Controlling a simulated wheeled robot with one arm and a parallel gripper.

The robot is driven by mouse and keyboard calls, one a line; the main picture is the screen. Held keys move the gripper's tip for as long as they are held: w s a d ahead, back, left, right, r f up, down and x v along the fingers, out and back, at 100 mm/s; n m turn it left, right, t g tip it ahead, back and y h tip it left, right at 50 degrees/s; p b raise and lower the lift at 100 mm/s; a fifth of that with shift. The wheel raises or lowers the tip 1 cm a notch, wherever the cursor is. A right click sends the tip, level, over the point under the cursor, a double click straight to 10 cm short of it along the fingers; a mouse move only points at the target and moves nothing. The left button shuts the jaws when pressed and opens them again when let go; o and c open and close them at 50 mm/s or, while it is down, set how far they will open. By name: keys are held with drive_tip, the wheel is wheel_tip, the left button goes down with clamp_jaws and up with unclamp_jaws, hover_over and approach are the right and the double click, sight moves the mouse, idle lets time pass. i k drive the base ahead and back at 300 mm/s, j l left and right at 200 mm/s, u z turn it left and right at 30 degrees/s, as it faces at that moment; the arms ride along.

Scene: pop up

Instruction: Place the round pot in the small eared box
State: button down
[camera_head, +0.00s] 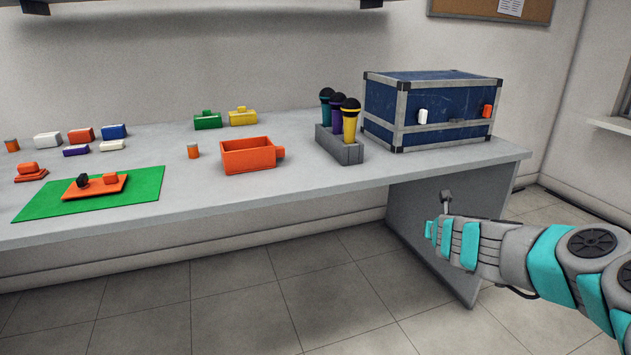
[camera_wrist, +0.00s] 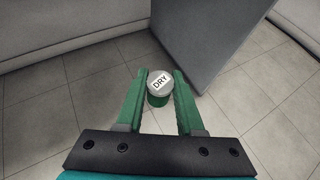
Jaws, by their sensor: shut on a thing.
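My gripper (camera_wrist: 160,78) is shut on a round green pot (camera_wrist: 158,99) with a pale lid marked "DRY". The pot sits between the two green fingers in the wrist view, with floor behind it. In the head view my arm (camera_head: 500,250) reaches in from the right, in front of the table's right end and below its top; the held pot cannot be made out there. An open orange box (camera_head: 249,158) with an ear on its right side stands near the table's front edge, left of the gripper.
A grey holder (camera_head: 338,148) with three microphones and a blue case (camera_head: 430,105) stand to the box's right. A small orange cylinder (camera_head: 193,152) stands left of the box. A green mat (camera_head: 145,185) with an orange tray and several coloured blocks fill the left.

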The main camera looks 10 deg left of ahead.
sight(250, 163)
drive_tip(key=k+j, duration=0.15)
drive_tip(key=j, duration=0.25)
drive_tip(key=k+j, duration=0.1)
drive_tip(key=j, duration=0.25)
drive_tip(key=k+j, duration=0.15)
drive_tip(key=j, duration=0.25)
drive_tip(key=k+j+z, duration=0.1)
drive_tip(key=j, duration=0.3)
drive_tip(key=k+j, duration=0.2)
drive_tip(key=j, duration=0.15)
